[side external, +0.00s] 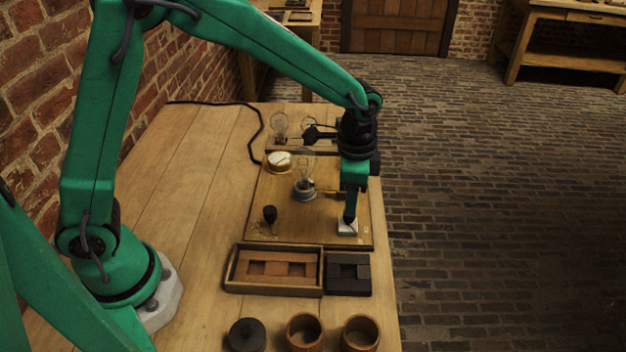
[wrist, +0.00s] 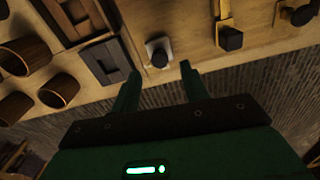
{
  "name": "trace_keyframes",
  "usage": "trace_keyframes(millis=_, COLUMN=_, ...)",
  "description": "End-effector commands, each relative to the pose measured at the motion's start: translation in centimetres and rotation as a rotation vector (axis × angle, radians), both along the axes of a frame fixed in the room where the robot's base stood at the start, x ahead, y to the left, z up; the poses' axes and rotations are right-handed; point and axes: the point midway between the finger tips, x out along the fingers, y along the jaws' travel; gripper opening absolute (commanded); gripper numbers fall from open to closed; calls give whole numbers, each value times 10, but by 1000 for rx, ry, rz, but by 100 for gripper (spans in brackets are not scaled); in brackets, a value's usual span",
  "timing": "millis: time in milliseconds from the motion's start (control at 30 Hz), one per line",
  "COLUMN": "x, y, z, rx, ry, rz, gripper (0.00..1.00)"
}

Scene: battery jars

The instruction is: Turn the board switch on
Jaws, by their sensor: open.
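My gripper (side external: 349,217) points down at the near right corner of the wooden board (side external: 290,225). In the wrist view its two fingers (wrist: 160,72) are apart with nothing between them. Just beyond the fingertips is a small white block (wrist: 158,42) with a dark knob (wrist: 159,58). The white block also shows under my gripper in the side view (side external: 347,230); contact cannot be told. A brass strip (wrist: 224,12) with a black handle (wrist: 230,38) lies to its right in the wrist view. Which part is the switch, and its setting, are unclear.
A bulb (side external: 304,172), a round white-topped part (side external: 279,160) and a black knob (side external: 270,213) stand on the board.

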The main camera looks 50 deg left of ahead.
Motion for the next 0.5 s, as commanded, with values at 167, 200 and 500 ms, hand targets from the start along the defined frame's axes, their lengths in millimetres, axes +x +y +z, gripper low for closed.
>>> trace_keyframes(millis=167, x=0, y=0, z=23, rx=-1, ry=-2, rz=0, gripper=45)
trace_keyframes(millis=200, x=0, y=0, z=27, rx=-1, ry=-2, rz=0, gripper=45)
trace_keyframes(millis=500, x=0, y=0, z=36, rx=1, ry=1, rz=-1, gripper=45)
